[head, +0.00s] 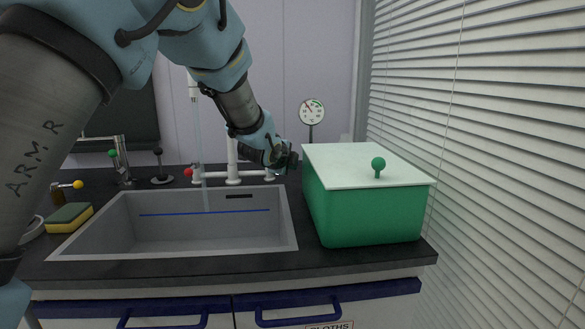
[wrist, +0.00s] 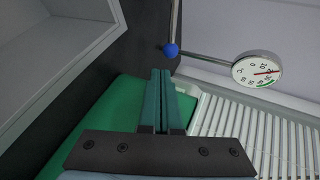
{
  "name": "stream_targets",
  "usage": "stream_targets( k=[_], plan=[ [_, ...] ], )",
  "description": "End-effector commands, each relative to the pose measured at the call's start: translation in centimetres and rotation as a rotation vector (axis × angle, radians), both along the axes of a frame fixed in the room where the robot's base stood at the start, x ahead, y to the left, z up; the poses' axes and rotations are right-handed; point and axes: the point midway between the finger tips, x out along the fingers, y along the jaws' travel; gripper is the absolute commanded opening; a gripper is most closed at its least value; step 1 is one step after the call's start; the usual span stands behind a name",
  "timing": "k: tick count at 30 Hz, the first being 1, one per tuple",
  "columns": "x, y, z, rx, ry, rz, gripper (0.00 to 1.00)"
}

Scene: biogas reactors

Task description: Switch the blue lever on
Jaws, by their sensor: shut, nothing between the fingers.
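The blue lever shows in the wrist view as a round blue knob (wrist: 171,50), just beyond my fingertips and slightly right of them. A thin grey rod rises from the knob to the top edge of the picture. In the head view I cannot make out the blue lever; my gripper may cover it. My gripper (wrist: 160,72) is shut and empty, its two green fingers side by side. A small gap appears between the fingertips and the knob. In the head view my gripper (head: 287,160) is behind the sink's right end, beside the green box.
A green box (head: 365,210) with a white lid and green knob stands right of the sink (head: 90,225). A round gauge (head: 312,111) stands behind it. A red-knobbed tap (head: 187,172) is left of my gripper. Blinds (head: 480,150) close off the right side.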

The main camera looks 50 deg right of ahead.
Motion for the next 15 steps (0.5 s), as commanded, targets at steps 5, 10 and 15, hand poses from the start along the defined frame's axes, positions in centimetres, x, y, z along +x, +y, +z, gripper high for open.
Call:
stream_targets(
  k=[5,10,15],
  plan=[
    [-1.1,1.3,0.8,-0.001,-0.001,-0.001,0.0],
    [-2.2,2.6,1.8,-0.001,-0.002,-0.003,0.0],
    [-3.5,4.4,2.9,-0.002,-0.001,-0.002,0.0]
  ],
)
